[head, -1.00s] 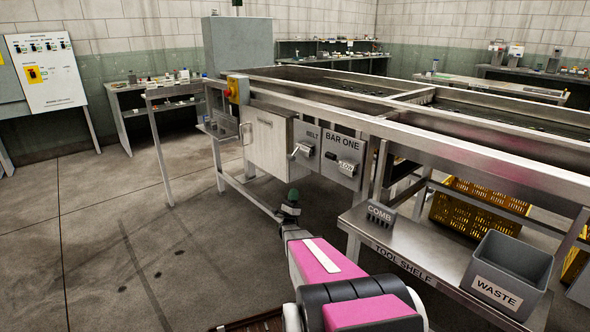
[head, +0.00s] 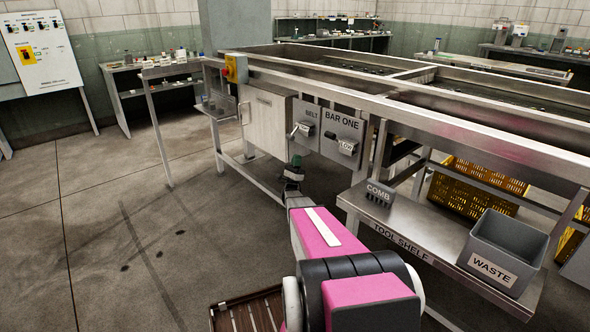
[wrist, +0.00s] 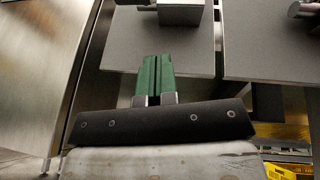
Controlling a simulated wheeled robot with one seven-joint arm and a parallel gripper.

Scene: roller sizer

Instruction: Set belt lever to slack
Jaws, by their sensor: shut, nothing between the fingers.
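The belt lever (head: 300,130) is a small light handle on the grey panel labelled BELT (head: 311,114), under the machine's front rail. Its handle points to the left and slightly down in the head view. Any slack marking is too small to read. My gripper (head: 296,160) is below the BELT panel in the head view, apart from the lever. In the wrist view its green fingers (wrist: 154,66) are together and empty in front of a grey panel (wrist: 165,45). A grey block (wrist: 181,12) on that panel is cut off by the top edge.
The BAR ONE panel (head: 343,125) with its own lever (head: 348,147) is just right of the BELT panel. A pale cabinet door (head: 266,122) is to the left. The tool shelf (head: 425,225) carries a comb block (head: 379,192) and a waste bin (head: 505,250). Open floor lies left.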

